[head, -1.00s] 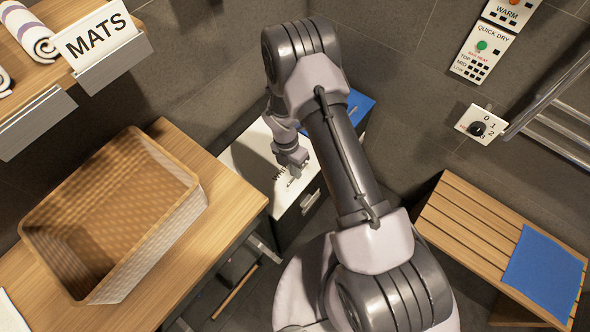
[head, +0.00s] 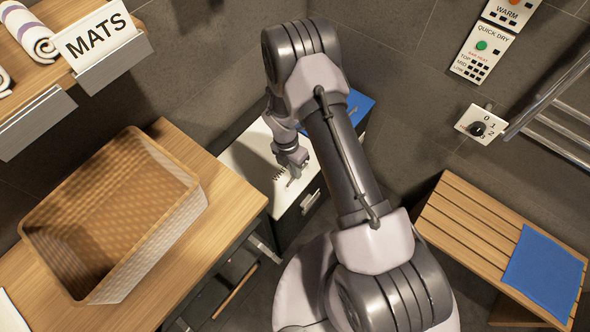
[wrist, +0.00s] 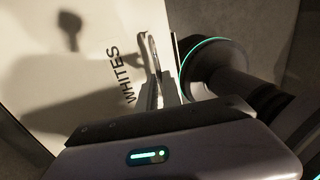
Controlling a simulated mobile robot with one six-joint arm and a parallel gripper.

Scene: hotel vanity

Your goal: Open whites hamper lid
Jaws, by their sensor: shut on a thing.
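The whites hamper lid (head: 245,160) is a white panel with black lettering, between the wooden counter and the blue lid. It lies flat or nearly flat; I cannot tell if it is raised. In the wrist view the lid (wrist: 40,65) fills the left side, with the word WHITES beside the fingers. My gripper (head: 295,175) is at the lid's front right part, and its fingers (wrist: 160,72) show side on in the wrist view. It is shut on a small part at the lid, likely its handle, which the fingers mostly hide.
A wicker basket (head: 150,230) stands on the wooden counter (head: 232,192) at left. A blue lid (head: 358,105) is partly behind my arm. A slatted bench (head: 465,225) with a blue towel (head: 545,270) is at right. A towel rail (head: 560,130) is on the wall.

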